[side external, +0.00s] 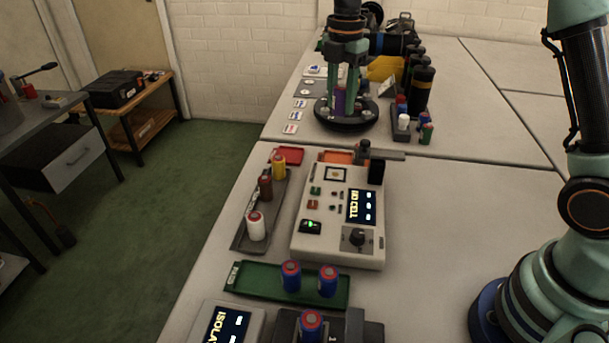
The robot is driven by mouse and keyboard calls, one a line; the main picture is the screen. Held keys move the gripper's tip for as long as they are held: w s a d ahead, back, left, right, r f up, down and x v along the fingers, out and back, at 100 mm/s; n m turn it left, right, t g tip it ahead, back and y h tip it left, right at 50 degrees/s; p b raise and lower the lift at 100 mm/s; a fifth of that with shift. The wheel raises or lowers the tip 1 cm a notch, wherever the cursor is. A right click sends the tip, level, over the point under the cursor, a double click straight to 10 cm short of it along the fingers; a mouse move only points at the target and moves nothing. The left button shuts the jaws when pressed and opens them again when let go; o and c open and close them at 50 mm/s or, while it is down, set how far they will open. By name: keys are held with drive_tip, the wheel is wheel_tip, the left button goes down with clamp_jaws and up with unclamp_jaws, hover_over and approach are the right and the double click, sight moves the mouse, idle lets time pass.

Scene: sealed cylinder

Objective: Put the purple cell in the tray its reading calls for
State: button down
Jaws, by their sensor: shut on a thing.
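My gripper (345,85) points down at the back of the bench, its teal fingers shut on the purple cell (340,101). The cell is upright between the fingers, just over or on a round black base (346,124); I cannot tell whether it touches. The white tester (322,247) in the middle has a screen (361,207) that reads "NO CELL". A red tray (291,155) and an orange tray (336,157) lie behind it. A green tray (240,277) in front holds two blue cells with red tops.
A dark tray (247,241) left of the tester holds yellow, brown and white cells. A rack (402,136) with cells and tall black cylinders (423,90) stands right of my gripper. A second device (228,325) and a holder with a blue cell (311,324) are in front. Bench right of the tester is clear.

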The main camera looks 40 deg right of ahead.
sight(342, 85)
wheel_tip(342, 85, up, 3)
drive_tip(key=shift+f, duration=0.2)
drive_tip(key=shift+w+r, duration=0.1)
drive_tip(key=shift+r, duration=0.2)
drive_tip(key=shift+w+d+r, duration=0.1)
drive_tip(key=shift+w+d, duration=0.15)
drive_tip(key=shift+w, duration=0.05)
drive_tip(key=w+d+f, duration=0.3)
drive_tip(key=w+d, duration=0.3)
drive_tip(key=w, duration=0.1)
wheel_tip(342, 85, down, 20)
drive_tip(key=shift+s+d+f, duration=0.1)
drive_tip(key=shift+s, duration=0.05)
drive_tip(key=shift+f, duration=0.1)
drive_tip(key=shift+c, duration=2.3)
unclamp_jaws()
